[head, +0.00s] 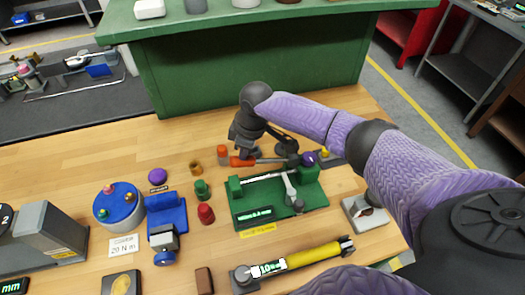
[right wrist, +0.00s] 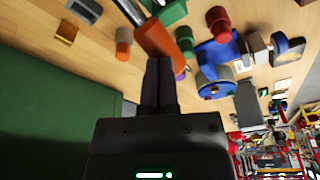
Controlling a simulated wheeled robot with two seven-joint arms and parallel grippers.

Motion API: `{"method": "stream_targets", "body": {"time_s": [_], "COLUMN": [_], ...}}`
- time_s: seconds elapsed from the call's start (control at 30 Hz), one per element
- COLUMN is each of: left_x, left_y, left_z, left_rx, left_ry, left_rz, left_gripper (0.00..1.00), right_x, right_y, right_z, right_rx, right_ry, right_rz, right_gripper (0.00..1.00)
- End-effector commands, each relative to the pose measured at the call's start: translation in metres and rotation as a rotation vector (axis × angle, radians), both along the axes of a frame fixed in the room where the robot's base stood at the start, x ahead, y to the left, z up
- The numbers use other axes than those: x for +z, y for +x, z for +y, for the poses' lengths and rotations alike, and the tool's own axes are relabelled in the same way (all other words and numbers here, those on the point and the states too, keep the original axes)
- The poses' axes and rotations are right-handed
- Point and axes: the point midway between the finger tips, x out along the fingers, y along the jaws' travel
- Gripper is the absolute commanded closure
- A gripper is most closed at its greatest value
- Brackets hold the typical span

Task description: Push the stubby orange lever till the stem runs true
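A stubby orange lever (head: 242,161) lies at the back edge of a green fixture (head: 314,197), its metal bar running right toward a dark purple knob. A pale stem (head: 264,177) spans the fixture between green blocks; its exact alignment is too small to judge. My right gripper (head: 246,151) reaches down at the lever from behind. In the right wrist view its two fingers (right wrist: 158,62) are together, with their tips at the orange lever (right wrist: 166,42). They look in contact or nearly so, and nothing shows between them. My left gripper is not in view.
Left of the fixture stand an orange-topped cylinder (head: 222,151), a green knob (head: 202,190), a red knob (head: 206,213) and a blue vise (head: 167,213). A yellow torque tool (head: 314,255) lies in front. A grey tray (head: 364,213) sits to the right.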

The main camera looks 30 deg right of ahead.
Motion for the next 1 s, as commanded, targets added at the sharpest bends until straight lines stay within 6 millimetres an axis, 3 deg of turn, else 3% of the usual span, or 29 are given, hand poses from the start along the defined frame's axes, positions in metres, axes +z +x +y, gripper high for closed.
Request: {"method": "stream_targets", "body": {"time_s": [1.0], "left_x": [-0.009], "left_y": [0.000], "left_z": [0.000], "left_rx": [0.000], "left_ry": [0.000], "left_rz": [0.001], "left_gripper": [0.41], "right_x": [-0.016], "right_y": [0.001], "right_z": [0.005], "right_rx": [0.000], "right_ry": [0.000], "right_rz": [0.000], "right_gripper": [1.00]}}
